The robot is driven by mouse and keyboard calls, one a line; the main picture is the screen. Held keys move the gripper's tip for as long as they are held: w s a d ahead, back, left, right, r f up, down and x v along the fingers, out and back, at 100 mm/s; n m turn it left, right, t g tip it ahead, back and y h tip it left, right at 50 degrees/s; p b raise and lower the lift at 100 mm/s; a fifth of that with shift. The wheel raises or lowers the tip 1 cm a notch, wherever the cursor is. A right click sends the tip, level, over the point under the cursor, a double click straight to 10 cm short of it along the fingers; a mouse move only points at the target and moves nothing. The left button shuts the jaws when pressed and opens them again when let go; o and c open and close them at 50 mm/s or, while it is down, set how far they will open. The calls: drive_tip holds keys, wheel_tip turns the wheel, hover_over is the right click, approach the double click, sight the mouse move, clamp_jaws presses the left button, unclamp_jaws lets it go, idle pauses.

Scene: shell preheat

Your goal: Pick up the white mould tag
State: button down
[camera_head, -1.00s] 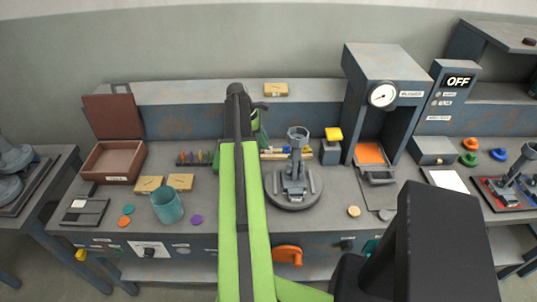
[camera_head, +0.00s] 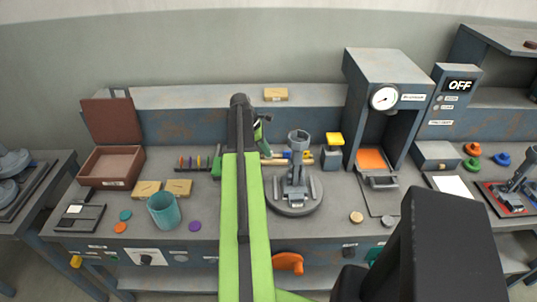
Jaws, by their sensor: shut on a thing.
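My gripper (camera_head: 262,132) is at the far end of my green arm, over the back of the bench. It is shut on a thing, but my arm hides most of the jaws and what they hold. I cannot pick out a white mould tag for certain in the head view. A white card (camera_head: 450,186) lies at the right of the bench, well away from my gripper. Tan tags lie on the left of the bench (camera_head: 147,189) and on the back shelf (camera_head: 276,94).
A grey round fixture (camera_head: 291,198) stands right of my arm. A press with a dial (camera_head: 384,98) and an open chamber stands further right. A teal cup (camera_head: 164,211), loose discs and an open brown box (camera_head: 109,167) are on the left.

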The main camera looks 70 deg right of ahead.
wheel_tip(320, 180, up, 5)
drive_tip(key=p, duration=0.5)
drive_tip(key=shift+s+a+r, duration=0.1)
drive_tip(key=shift+r, duration=0.1)
drive_tip(key=s+a+r+p, duration=0.5)
drive_tip(key=s+a+p, duration=0.1)
drive_tip(key=s, duration=0.3)
drive_tip(key=shift+a+r, duration=0.4)
drive_tip(key=shift+a, duration=0.05)
